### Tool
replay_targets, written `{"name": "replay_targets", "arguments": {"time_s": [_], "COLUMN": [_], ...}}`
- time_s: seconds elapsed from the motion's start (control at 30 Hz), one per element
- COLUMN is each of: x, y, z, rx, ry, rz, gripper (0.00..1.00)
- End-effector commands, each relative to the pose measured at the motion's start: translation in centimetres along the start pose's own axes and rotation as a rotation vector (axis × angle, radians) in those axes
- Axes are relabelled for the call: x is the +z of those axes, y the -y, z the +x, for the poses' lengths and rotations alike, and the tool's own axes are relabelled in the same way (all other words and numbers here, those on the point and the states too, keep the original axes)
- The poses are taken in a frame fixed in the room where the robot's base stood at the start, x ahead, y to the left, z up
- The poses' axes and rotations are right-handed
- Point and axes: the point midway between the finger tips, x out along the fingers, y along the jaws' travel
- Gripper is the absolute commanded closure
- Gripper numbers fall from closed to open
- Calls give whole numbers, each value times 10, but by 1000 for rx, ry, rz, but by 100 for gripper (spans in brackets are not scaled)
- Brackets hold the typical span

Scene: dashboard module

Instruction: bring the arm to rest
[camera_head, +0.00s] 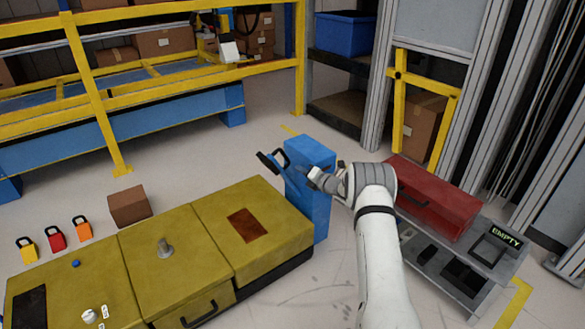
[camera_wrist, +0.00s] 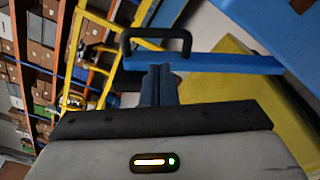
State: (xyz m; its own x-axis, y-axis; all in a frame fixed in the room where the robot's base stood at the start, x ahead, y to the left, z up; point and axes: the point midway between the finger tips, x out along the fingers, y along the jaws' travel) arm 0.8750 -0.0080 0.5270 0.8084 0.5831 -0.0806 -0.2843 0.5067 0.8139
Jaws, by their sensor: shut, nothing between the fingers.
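My arm (camera_head: 378,245) is white and reaches up from the bottom of the head view, bending left at its grey wrist. My gripper (camera_head: 314,177) points left, in front of or beside the upper part of a blue upright box (camera_head: 312,155); I cannot tell whether they touch. In the wrist view my gripper (camera_wrist: 158,70) has its fingers together with nothing between them. Beyond the fingertips a black handle (camera_wrist: 156,35) stands above a blue surface (camera_wrist: 225,64). The same kind of black handle (camera_head: 273,162) shows left of my gripper in the head view.
A red box (camera_head: 435,195) and a grey tray unit marked EMPTY (camera_head: 500,268) stand right of my arm. Yellow railing (camera_head: 180,92) runs behind.

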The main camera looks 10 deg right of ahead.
Motion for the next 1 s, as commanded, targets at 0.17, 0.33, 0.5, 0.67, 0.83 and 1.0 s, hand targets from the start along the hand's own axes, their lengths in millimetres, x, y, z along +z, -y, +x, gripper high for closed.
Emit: {"name": "replay_targets", "arguments": {"time_s": [0.17, 0.33, 0.5, 0.67, 0.83, 1.0], "x": [0, 0, 3, 15, 18, 13], "y": [1, 1, -11, -80, -187, -282], "z": [-6, -6, -6, -12, -38, -81], "rx": [0, 1, 4, 25, 80, 164], "ry": [0, -1, -16, -121, -314, -504], "rz": [1, 1, -24, -206, -545, -897], "gripper": [100, 100, 100, 100, 100, 100]}}
